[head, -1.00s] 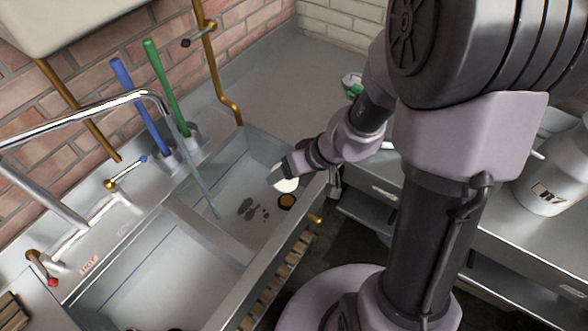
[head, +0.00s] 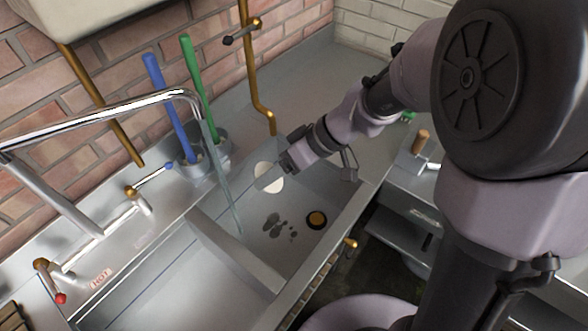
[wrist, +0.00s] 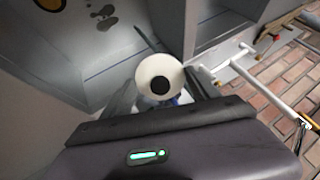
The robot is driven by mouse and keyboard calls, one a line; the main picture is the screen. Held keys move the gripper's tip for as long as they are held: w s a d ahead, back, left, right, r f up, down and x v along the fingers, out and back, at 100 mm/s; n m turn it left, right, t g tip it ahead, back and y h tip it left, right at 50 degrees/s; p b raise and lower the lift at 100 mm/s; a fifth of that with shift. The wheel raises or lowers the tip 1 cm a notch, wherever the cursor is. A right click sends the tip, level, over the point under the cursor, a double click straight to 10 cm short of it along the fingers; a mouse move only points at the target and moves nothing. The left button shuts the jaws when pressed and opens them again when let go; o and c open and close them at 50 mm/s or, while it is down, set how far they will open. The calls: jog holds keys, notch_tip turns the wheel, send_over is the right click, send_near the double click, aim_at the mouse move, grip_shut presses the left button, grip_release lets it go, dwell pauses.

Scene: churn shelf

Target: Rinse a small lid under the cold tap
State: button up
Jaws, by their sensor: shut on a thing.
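My gripper (head: 278,168) is shut on the small lid (head: 268,177), a white disc held over the right basin (head: 343,205). In the wrist view the lid (wrist: 146,76) shows between the fingers as a pale disc with a dark round centre. The chrome spout (head: 120,108) sends a clear stream (head: 222,170) down into the right basin. The lid appears just right of the stream, apart from it in the head view. The cold tap has a blue-tipped handle (head: 156,177); the hot one has a red tip (head: 60,298).
A dark plughole with a brassy centre (head: 316,219) and several grey blotches (head: 272,224) lie on the basin floor. A divider (head: 235,250) separates the left basin. Blue (head: 168,105) and green (head: 197,85) handles stand in holders behind the stream.

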jog(key=w+a+f+b, duration=0.1)
jog(key=a+f+b, duration=0.1)
jog(key=a, duration=0.6)
jog(key=shift+a+f+b, duration=0.3)
jog(key=shift+b, duration=0.2)
dwell(4.0)
jog(key=s+d+r, duration=0.5)
jog(key=s+d, duration=0.1)
jog(key=d, duration=0.1)
jog(key=shift+s+d+p, duration=0.25)
jog(key=shift+d+p, duration=0.05)
jog(key=shift+p, duration=0.05)
dwell(1.0)
